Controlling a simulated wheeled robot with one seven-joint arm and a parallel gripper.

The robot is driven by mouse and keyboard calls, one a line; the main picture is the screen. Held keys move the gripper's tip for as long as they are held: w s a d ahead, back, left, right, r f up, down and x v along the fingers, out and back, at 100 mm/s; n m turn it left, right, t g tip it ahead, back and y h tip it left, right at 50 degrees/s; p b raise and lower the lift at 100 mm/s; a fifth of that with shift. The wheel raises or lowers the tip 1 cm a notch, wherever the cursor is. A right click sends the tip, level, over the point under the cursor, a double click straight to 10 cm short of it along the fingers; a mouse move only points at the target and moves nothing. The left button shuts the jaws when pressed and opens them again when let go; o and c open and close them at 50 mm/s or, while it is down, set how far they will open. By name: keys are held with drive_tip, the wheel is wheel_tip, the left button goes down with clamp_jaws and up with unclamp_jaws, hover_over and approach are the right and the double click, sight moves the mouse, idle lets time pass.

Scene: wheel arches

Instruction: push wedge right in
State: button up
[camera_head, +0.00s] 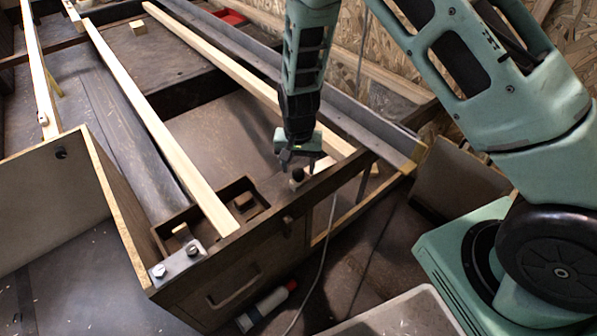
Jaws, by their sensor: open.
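My gripper (298,158) hangs pointing down over the front frame near the picture's centre, and its jaws are open. A short pale wooden piece, possibly the right wedge (322,167), shows just right of the jaws, partly hidden by the gripper and frame. Another small pale wooden piece (181,230) sits in the dark recess at the front left. How deep either piece sits cannot be told.
Long pale wooden strips (160,130) run back along the dark frame. A metal bracket with bolts (178,266) sits at the front left corner. A small wooden block (138,27) lies at the back.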

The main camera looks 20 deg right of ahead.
sight(321, 165)
drive_tip(key=shift+f, duration=0.65)
clamp_jaws()
drive_tip(key=w+d, duration=0.1)
drive_tip(key=d, duration=0.1)
drive_tip(key=d+p, duration=0.1)
drive_tip(key=d, duration=0.2)
drive_tip(key=w+d, duration=0.1)
drive_tip(key=d, duration=0.2)
drive_tip(key=shift+w+d+p, duration=0.1)
drive_tip(key=shift+w+p, duration=0.25)
unclamp_jaws()
wheel_tip(321, 165, up, 18)
drive_tip(key=p, duration=0.5)
drive_tip(key=shift+f, duration=0.25)
